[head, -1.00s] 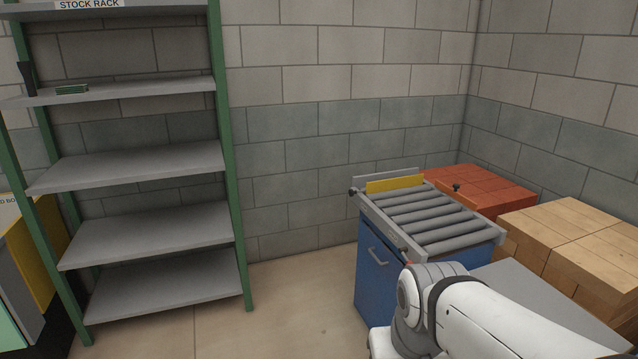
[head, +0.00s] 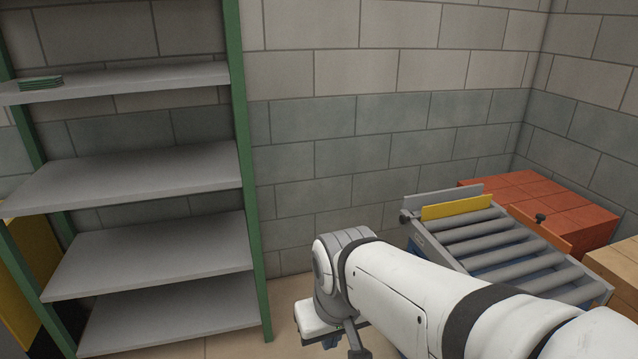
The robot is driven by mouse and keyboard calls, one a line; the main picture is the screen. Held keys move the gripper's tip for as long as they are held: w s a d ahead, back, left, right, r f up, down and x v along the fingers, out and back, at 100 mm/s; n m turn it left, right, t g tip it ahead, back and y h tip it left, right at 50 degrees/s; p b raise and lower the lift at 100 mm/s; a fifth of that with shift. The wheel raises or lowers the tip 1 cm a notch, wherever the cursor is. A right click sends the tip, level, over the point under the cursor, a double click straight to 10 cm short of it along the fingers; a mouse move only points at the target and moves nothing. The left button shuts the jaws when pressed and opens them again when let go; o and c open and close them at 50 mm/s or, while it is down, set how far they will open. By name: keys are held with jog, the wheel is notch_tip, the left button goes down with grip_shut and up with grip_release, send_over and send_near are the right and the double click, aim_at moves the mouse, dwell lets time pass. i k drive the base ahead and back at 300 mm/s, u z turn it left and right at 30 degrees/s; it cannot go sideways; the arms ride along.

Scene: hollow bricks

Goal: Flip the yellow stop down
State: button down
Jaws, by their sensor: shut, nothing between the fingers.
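The yellow stop (head: 457,207) is a flat plate standing up at the far end of the roller table (head: 428,240). A grey plate (head: 450,194) stands just behind it. My gripper (head: 356,345) is partly in view at the bottom middle, below my wrist, left of and nearer than the roller table, clear of the yellow stop. Dark finger parts show there, shut and empty, cut off by the lower picture edge. My white arm crosses in front and hides the near left part of the roller table and most of its blue base.
An orange plate with a black knob (head: 540,218) stands along the table's right side. Red bricks (head: 545,195) are stacked behind it, and tan blocks (head: 615,265) stand at the right. A green-posted rack (head: 150,180) stands at the left. The rollers (head: 490,236) are bare.

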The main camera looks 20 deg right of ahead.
aim_at(429, 213)
jog(key=z, duration=0.4)
jog(key=i, duration=1.25)
jog(key=z, duration=0.8)
jog(key=k, duration=0.9)
jog(key=z, duration=0.15)
jog(key=i, duration=0.95)
